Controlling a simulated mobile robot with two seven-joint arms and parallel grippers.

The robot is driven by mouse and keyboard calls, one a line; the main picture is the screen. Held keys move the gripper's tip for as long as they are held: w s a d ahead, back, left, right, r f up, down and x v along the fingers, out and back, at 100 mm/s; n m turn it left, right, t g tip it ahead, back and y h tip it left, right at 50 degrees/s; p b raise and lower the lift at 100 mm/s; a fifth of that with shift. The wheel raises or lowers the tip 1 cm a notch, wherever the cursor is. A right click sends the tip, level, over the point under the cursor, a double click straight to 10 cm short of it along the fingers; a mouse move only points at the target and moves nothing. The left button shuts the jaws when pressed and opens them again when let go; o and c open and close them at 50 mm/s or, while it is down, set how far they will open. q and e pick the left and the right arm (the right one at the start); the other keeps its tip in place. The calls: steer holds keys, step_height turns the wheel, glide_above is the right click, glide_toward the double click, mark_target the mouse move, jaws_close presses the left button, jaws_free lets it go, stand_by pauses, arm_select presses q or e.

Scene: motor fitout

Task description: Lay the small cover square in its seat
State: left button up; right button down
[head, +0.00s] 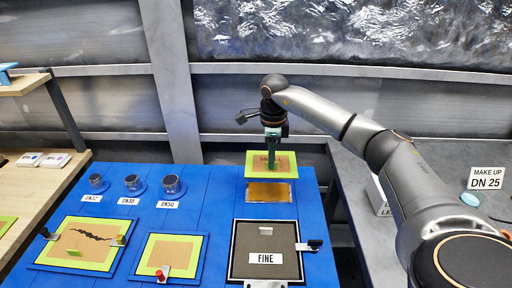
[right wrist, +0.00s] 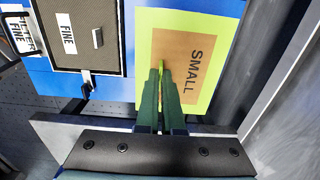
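The small cover (head: 258,169) is a square with a lime-green border and a brown middle marked SMALL. It also shows in the right wrist view (right wrist: 184,82). My right gripper (head: 272,160) comes down onto its middle. In the right wrist view the green fingers (right wrist: 160,72) are close together on a thin upright grip at the cover's middle. The cover looks about level, above the far part of the blue table. A gold-brown rectangle (head: 269,194) shows just in front of it; whether this is the seat, I cannot tell. My left gripper is not in view.
On the blue table (head: 212,228) are a dark FINE panel (head: 255,236), a lime-bordered square (head: 171,254) with a red-knobbed latch, and a larger cracked one (head: 88,243). Several round metal caps (head: 132,183) stand behind. A grey bench (head: 357,203) is to the right.

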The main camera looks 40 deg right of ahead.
mark_target(270, 172)
steer(key=shift+w, duration=0.25)
steer(key=shift+f, duration=0.1)
steer(key=shift+s+f+b, duration=0.2)
steer(key=shift+f+b, duration=0.75)
steer(key=shift+b, duration=0.1)
step_height(270, 172, down, 3)
steer(key=shift+r+b, duration=0.15)
steer(key=shift+b, duration=1.1)
steer(key=shift+w+p, duration=0.1)
steer(key=shift+p, duration=0.25)
steer(key=shift+f+b, duration=0.75)
steer(key=shift+f, duration=1)
